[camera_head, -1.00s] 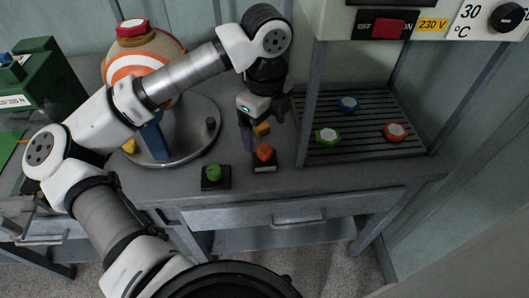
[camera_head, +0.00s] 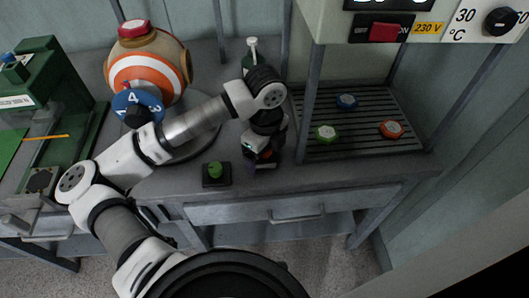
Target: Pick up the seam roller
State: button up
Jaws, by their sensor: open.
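My gripper (camera_head: 257,160) points down over the bench's front edge, just right of a green-knobbed block (camera_head: 216,172). It is open. An orange-knobbed item (camera_head: 266,154) on a dark block is mostly hidden by my gripper; only a little of it shows between or behind the fingers. I cannot tell whether the fingers touch it. No thing in view can be named with certainty as the seam roller; the orange-knobbed item under my gripper may be it.
A striped ball (camera_head: 145,77) with a red cap stands on a round plate behind my arm, with a blue numbered dial (camera_head: 127,103) before it. A slatted rack (camera_head: 365,145) at right holds blue, green and orange hexagonal pieces. A green machine (camera_head: 50,75) stands left. A white bottle (camera_head: 251,46) stands behind.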

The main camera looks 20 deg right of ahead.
jog(key=shift+c, duration=0.4)
jog(key=c, duration=1)
jog(key=shift+r, duration=0.1)
notch_tip(320, 180, up, 10)
jog(key=shift+f+b, duration=0.1)
jog(key=shift+b, duration=0.7)
